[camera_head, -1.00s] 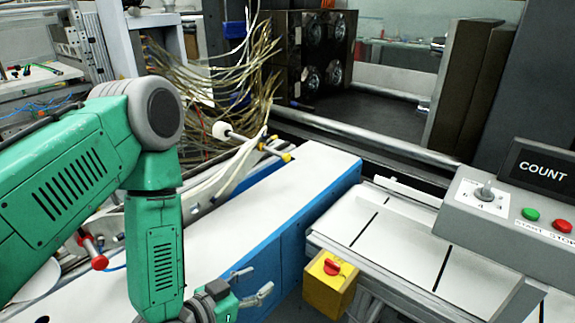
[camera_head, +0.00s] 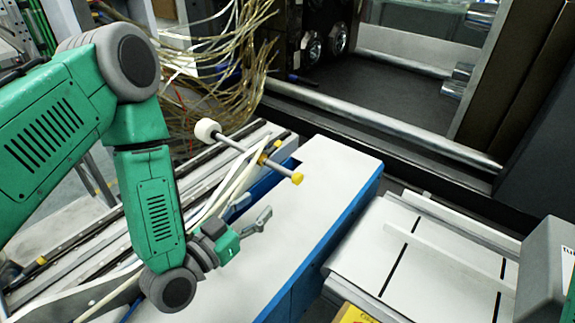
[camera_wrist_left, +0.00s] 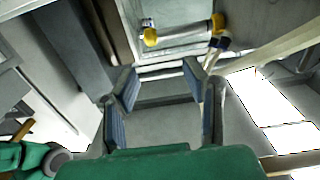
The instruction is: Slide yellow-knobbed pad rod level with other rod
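The pad rod runs slantwise in the head view, with a white round pad (camera_head: 207,130) at its upper left end and a yellow knob (camera_head: 297,178) at its lower right end. A yellow part (camera_head: 262,160) sits along the rod. The wrist view shows the yellow knob (camera_wrist_left: 150,37) and the metal rod (camera_wrist_left: 182,33) beyond my fingertips. I cannot clearly make out the other rod. My left gripper (camera_head: 260,222) is open and empty, with its fingers apart (camera_wrist_left: 160,75). It is to the lower left of the knob, not touching it. My right gripper is not in view.
A long white-topped bench with a blue side (camera_head: 330,215) lies under the rod. Pale strips and rails (camera_head: 195,205) run near my left gripper. A white conveyor (camera_head: 440,255) is at right, beside a grey box (camera_head: 545,270). Many thin tan tubes (camera_head: 225,70) hang behind the pad.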

